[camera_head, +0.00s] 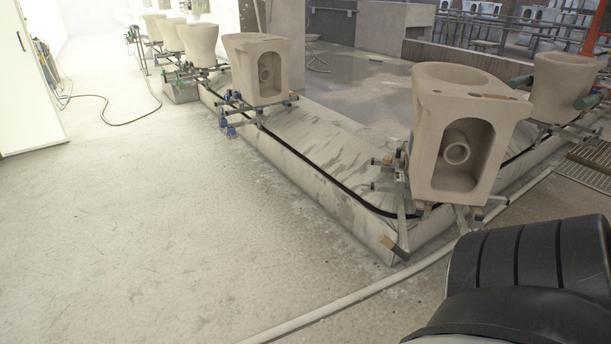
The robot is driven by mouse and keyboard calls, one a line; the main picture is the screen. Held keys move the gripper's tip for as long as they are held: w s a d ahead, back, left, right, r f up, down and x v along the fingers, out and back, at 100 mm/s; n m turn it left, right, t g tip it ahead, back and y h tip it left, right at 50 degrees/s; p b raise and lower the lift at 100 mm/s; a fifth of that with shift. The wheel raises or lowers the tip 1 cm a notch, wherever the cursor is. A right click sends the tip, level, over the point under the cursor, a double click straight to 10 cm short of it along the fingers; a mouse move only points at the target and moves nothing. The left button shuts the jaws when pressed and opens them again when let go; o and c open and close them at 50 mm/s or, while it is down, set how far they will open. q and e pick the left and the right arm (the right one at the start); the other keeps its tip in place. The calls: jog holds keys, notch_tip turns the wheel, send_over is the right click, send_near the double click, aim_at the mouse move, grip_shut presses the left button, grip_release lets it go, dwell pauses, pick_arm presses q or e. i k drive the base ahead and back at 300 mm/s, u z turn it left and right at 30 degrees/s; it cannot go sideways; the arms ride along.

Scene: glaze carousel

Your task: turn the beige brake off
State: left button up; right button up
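A beige toilet bowl casting (428,140) stands on a metal stand at the near corner of the carousel kerb, right of centre. A small beige brake handle (394,248) sticks out low at the front of this stand, just above the kerb edge. Its exact setting is too small to tell. Other small dark and tan handles sit on the same stand just under the casting. Neither of my grippers is in view. A black ribbed part of my own body fills the lower right corner, apart from the stand.
A second casting (265,72) with blue handles (226,122) stands farther left, with several more behind it. Another casting (562,88) with green handles is at right. A pale pipe (335,310) lies on the floor before the kerb. The floor (150,230) at left is clear.

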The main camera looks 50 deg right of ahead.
aim_at(383, 238)
jog(key=z, duration=0.35)
jog(key=i, duration=1.4)
jog(key=z, duration=1.85)
jog(key=i, duration=1.1)
jog(key=z, duration=0.3)
